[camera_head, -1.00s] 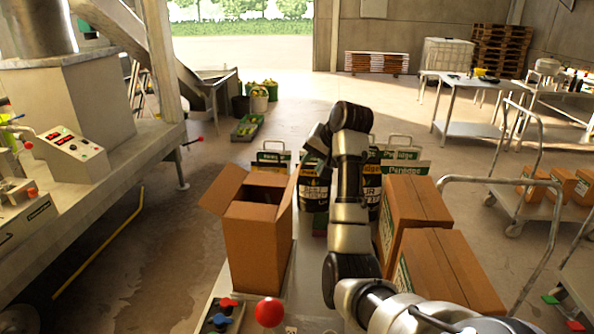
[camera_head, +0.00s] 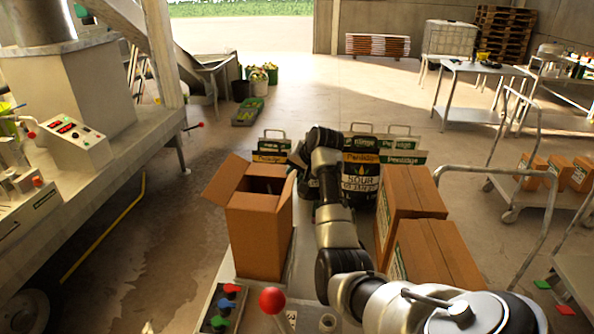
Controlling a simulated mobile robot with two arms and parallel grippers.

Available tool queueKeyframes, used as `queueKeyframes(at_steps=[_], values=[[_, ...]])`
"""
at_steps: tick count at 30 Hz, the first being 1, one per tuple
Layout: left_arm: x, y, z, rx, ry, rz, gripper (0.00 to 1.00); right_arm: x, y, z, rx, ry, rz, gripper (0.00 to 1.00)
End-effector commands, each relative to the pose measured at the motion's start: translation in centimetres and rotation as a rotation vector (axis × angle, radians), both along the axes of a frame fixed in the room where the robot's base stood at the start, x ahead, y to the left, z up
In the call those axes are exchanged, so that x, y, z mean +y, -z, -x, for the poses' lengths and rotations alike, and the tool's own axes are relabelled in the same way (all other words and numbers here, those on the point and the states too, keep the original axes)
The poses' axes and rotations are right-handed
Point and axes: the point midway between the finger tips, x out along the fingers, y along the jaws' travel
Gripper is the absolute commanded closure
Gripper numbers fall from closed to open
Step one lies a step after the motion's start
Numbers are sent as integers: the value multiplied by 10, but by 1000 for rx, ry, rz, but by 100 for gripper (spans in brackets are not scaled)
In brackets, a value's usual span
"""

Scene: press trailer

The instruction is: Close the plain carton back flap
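The plain carton (camera_head: 258,238) stands upright with its top open in the camera_head view, left of my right arm. Its left flap (camera_head: 226,180) sticks outward and up. Its right flap (camera_head: 287,190) stands up at the right edge. The back flap (camera_head: 264,171) seems raised at the rear of the dark opening, but its exact angle is hard to tell. My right arm reaches in from the lower right. My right gripper (camera_head: 298,156) is behind and right of the carton's top, mostly hidden by its own wrist, and I cannot see its fingers clearly. My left gripper is not in view.
Two closed cartons (camera_head: 432,258) stand right of my arm. Labelled black containers (camera_head: 360,180) and carrier packs (camera_head: 272,150) stand behind. A red-knobbed lever (camera_head: 272,300) and a coloured button box (camera_head: 222,306) are in front. A rail (camera_head: 470,180) curves at right.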

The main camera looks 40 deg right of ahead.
Motion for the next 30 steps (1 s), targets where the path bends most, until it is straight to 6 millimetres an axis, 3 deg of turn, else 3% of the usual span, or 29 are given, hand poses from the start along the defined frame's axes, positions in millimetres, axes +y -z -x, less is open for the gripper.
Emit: queueKeyframes(at_steps=[1, 7, 20, 30], values=[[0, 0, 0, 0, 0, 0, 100, 0, 0, 0, 0, 0, 0, 71], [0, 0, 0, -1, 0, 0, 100, 0, 0, 0, 0, 0, 0, 100], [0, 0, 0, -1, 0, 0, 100, 2, -3, -2, 36, 0, 28, 100], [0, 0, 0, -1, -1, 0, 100, 10, -10, -13, 214, 0, 162, 100]])
